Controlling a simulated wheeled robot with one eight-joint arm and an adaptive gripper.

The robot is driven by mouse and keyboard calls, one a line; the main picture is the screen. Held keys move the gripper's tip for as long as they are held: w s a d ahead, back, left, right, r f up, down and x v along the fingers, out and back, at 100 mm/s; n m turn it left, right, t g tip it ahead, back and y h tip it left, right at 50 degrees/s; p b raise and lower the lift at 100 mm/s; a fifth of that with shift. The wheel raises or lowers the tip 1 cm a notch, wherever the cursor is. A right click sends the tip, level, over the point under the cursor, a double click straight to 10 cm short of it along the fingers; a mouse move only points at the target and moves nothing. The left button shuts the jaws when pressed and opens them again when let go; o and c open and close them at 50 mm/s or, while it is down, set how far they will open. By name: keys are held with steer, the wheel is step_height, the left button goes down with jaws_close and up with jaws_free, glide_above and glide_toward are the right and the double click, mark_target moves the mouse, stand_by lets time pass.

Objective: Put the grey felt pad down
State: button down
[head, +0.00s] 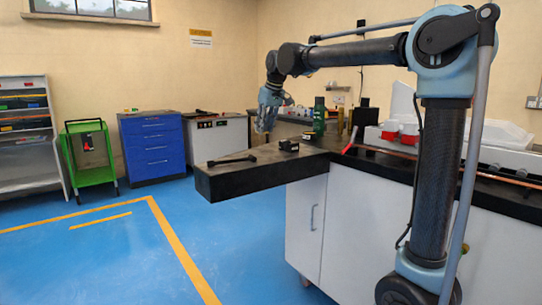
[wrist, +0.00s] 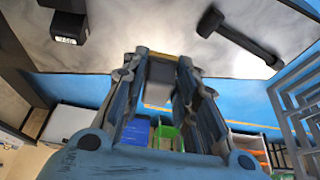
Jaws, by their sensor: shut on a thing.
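My gripper (head: 268,112) hangs fingers down above the far edge of the dark worktop in the head view. In the head view the pad is too small to make out. The gripper is above the worktop's surface and not seen touching it.
A black hammer-shaped tool (head: 232,160) and a small black box with a display (head: 289,146) lie on the dark worktop (head: 235,180). A green-bodied device (head: 319,115) stands behind the box. Red and white containers (head: 400,131) are at right. A blue drawer cabinet (head: 152,150) and green cart (head: 88,155) stand beyond.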

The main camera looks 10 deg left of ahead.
glide_above(264, 157)
steer(key=d, duration=0.1)
steer(key=f, duration=0.6)
steer(key=shift+s, duration=0.25)
steer(key=shift+d+f, duration=0.1)
steer(key=shift+f, duration=1.85)
steer(key=c, duration=1.3)
jaws_free()
steer(key=shift+r, duration=0.1)
steer(key=v, duration=1.2)
steer(key=shift+s, duration=0.1)
